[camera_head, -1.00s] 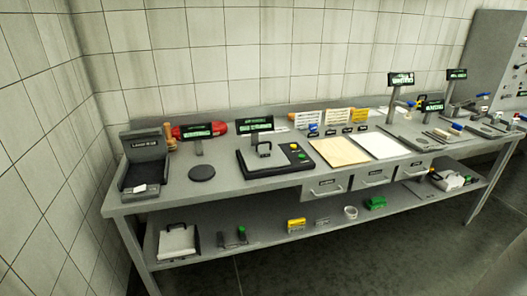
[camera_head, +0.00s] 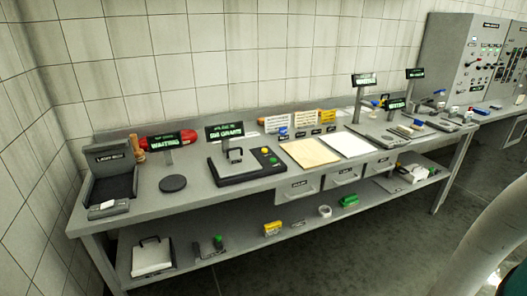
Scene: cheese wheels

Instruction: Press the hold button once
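A black weighing unit (camera_head: 225,178) stands on the left half of the bench, with a lit green display (camera_head: 224,131) above it. A yellow button (camera_head: 265,151) and a green button (camera_head: 273,161) sit on its right side. No label that reads "hold" can be made out on either. Grey control cabinets (camera_head: 466,60) at the far right carry several small knobs and buttons, too small to read. My gripper is not in view.
The long grey bench (camera_head: 215,200) carries a black label printer (camera_head: 112,178), a round dark pad (camera_head: 173,183), a tan board (camera_head: 308,153), a white board (camera_head: 347,144) and several display posts. Its lower shelf (camera_head: 195,262) holds small items. Dark floor (camera_head: 370,240) is open in front.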

